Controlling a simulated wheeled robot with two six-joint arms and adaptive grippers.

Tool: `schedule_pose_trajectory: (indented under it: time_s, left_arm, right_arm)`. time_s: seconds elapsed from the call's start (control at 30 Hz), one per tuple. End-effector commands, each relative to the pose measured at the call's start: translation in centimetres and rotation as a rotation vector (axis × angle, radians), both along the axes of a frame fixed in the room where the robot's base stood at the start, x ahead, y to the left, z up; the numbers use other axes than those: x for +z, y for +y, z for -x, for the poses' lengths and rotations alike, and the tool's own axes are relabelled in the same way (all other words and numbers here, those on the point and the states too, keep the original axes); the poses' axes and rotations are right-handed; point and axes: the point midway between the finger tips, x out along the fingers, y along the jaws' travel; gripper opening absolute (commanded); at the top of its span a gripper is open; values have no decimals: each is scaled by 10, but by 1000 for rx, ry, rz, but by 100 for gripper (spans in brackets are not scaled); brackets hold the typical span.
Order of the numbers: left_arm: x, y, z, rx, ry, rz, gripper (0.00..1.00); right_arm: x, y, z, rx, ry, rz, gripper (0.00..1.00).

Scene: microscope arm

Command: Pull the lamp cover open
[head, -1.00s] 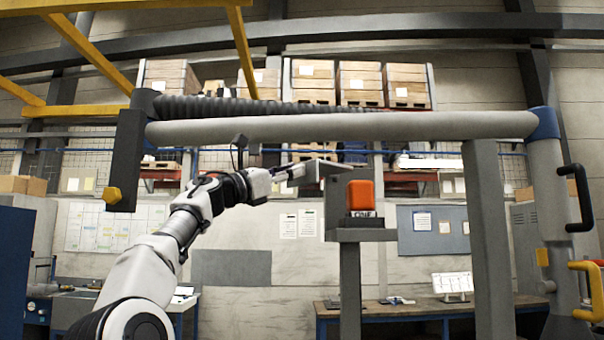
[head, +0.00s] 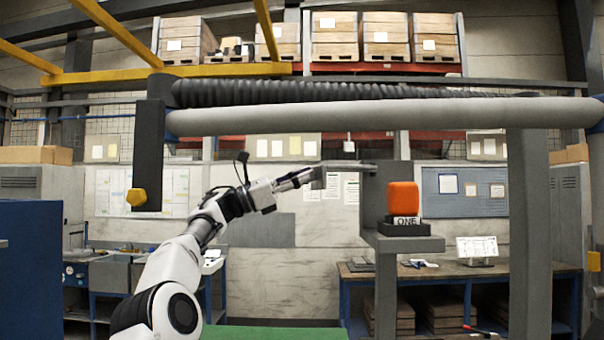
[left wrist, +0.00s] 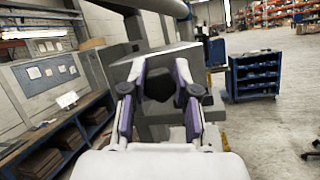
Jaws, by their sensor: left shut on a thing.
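A grey panel, seemingly the lamp cover (head: 345,166), extends left from an upright grey plate in the head view. It shows almost edge-on. In the left wrist view the grey panel (left wrist: 121,72) lies just beyond the fingers, with a dark knob (left wrist: 158,85) on its face. My left gripper (head: 312,180) is at the panel's left end. Its purple-padded fingers stand on both sides of the knob, shut on it. My right gripper is not in view.
A thick grey horizontal tube (head: 370,117) runs above my left arm. A dark hanging post (head: 149,155) with a yellow knob is at left. A grey column (head: 528,235) stands right of the shelf. A workbench (head: 460,271) is behind. The wrist view shows open floor at right.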

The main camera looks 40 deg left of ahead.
Motion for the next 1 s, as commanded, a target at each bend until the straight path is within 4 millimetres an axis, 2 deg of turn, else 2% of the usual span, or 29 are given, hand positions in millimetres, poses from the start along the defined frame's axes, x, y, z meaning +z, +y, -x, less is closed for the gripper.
schedule_pose_trajectory:
  time_s: [0.17,0.2,0.27,0.67,0.83,1.0]
  left_arm:
    - [-2,0,-1,0,3,-1,0]
    - [-2,0,-1,0,3,-1,36]
    - [-2,0,-1,0,3,-1,56]
    - [-1,4,4,1,1,2,56]
    - [-11,21,22,1,0,5,56]
    - [-30,51,54,0,-1,5,56]
  right_arm:
    - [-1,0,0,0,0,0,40]
    - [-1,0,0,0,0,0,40]
    - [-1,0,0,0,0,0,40]
    - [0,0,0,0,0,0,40]
    - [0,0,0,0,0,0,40]
    - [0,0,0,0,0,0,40]
